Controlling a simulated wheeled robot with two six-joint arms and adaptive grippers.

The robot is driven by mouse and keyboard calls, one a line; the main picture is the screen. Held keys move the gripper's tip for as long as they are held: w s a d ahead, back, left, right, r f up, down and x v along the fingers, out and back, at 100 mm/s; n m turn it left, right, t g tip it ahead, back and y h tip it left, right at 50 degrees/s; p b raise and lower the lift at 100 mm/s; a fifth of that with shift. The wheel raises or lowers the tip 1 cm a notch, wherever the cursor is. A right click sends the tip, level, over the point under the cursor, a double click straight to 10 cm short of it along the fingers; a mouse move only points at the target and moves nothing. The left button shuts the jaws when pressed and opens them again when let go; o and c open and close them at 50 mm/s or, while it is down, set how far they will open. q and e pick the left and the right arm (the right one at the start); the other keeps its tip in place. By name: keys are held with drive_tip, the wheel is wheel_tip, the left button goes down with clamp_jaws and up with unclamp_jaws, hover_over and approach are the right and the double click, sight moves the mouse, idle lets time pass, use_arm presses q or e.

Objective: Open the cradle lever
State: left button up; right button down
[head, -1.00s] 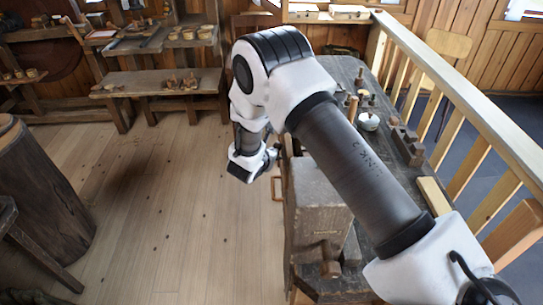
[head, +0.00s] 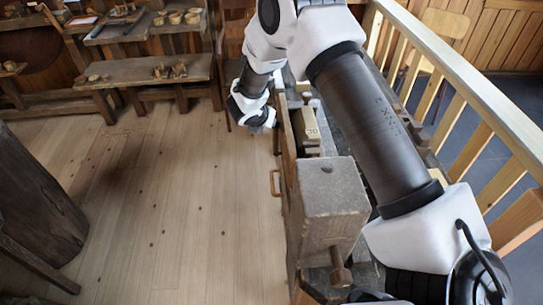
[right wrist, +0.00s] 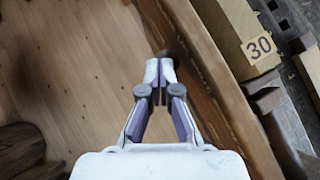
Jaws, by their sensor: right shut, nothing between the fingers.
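My right gripper (right wrist: 159,72) is shut and empty in the right wrist view. Its fingertips are beside the long wooden edge of the workbench (right wrist: 205,75), above the floor side. A dark, blurred rounded part (right wrist: 174,46) shows just beyond the fingertips; I cannot tell whether it is the cradle lever or whether they touch. A pale wooden block marked 30 (right wrist: 240,25) sits on the bench; it also shows in the head view (head: 312,131). In the head view my right arm reaches over the bench, and its gripper's fingertips are not clear. My left gripper is not in view.
A big wooden vise block (head: 332,190) with a screw handle (head: 340,268) stands at the bench's near end. A copper-coloured loop handle (head: 274,183) is on the bench's left side. A wooden railing (head: 470,90) runs along the right. The floor (head: 170,200) to the left is clear.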

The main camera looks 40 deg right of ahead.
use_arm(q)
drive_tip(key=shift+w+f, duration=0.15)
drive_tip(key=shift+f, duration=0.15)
use_arm(e)
drive_tip(key=shift+w+d+f, duration=0.15)
drive_tip(key=shift+w+d, duration=0.1)
drive_tip(key=shift+w, duration=0.2)
drive_tip(key=shift+w+d+f, duration=0.15)
drive_tip(key=shift+w+d, duration=0.05)
drive_tip(key=shift+w, duration=0.2)
